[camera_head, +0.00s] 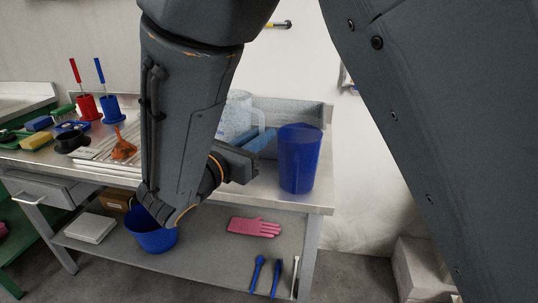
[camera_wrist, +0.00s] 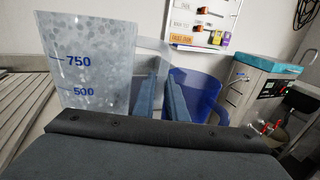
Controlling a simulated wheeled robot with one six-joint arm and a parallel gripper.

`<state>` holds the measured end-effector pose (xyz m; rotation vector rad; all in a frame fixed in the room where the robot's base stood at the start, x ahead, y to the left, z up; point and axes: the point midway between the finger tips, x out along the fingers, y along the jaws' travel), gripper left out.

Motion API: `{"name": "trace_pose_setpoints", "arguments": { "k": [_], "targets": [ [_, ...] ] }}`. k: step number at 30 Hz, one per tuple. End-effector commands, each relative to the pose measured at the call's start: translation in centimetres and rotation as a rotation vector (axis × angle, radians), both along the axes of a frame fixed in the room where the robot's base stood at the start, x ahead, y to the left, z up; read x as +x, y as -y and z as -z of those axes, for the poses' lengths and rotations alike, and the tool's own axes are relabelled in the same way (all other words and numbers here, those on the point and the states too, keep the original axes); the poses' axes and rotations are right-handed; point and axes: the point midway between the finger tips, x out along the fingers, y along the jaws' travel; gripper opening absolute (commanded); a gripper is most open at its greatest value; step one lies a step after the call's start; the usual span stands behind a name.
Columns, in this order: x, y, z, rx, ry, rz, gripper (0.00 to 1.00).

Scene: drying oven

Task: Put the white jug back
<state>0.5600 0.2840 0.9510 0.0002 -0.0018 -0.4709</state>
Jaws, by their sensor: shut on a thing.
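The white jug (camera_head: 240,112) is translucent with blue volume marks. In the head view it stands upright at the back of the steel table, partly hidden behind my arm. In the wrist view the jug (camera_wrist: 92,70) fills the left side, with its handle reaching right toward my fingers. My gripper (camera_wrist: 160,100) has blue-grey fingers shut on the jug's handle. In the head view my gripper (camera_head: 252,143) is partly hidden by my wrist. I cannot tell whether the jug's base touches the table.
A blue jug (camera_head: 300,160) stands close to the right of my gripper, near the table's right end. An orange funnel (camera_head: 123,147), red and blue brush holders and several small items are at left. A blue bucket (camera_head: 151,232) and pink glove (camera_head: 255,227) lie on the lower shelf.

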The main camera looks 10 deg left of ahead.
Motion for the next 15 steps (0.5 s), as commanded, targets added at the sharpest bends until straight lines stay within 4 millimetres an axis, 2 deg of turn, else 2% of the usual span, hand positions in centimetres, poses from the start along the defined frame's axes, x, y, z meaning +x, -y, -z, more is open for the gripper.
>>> {"name": "trace_pose_setpoints", "arguments": {
  "k": [1, 3, 11, 15],
  "targets": [
    [0.0, 0.0, 1.2, -0.004, -0.002, 0.000, 0.00],
    [0.0, 0.0, 2.2, -0.003, -0.001, 0.000, 0.00],
    [0.0, 0.0, 3.9, 0.000, 0.001, 0.000, 0.00],
    [0.0, 0.0, 5.8, -0.002, 0.000, 0.000, 0.00]
  ]
}}
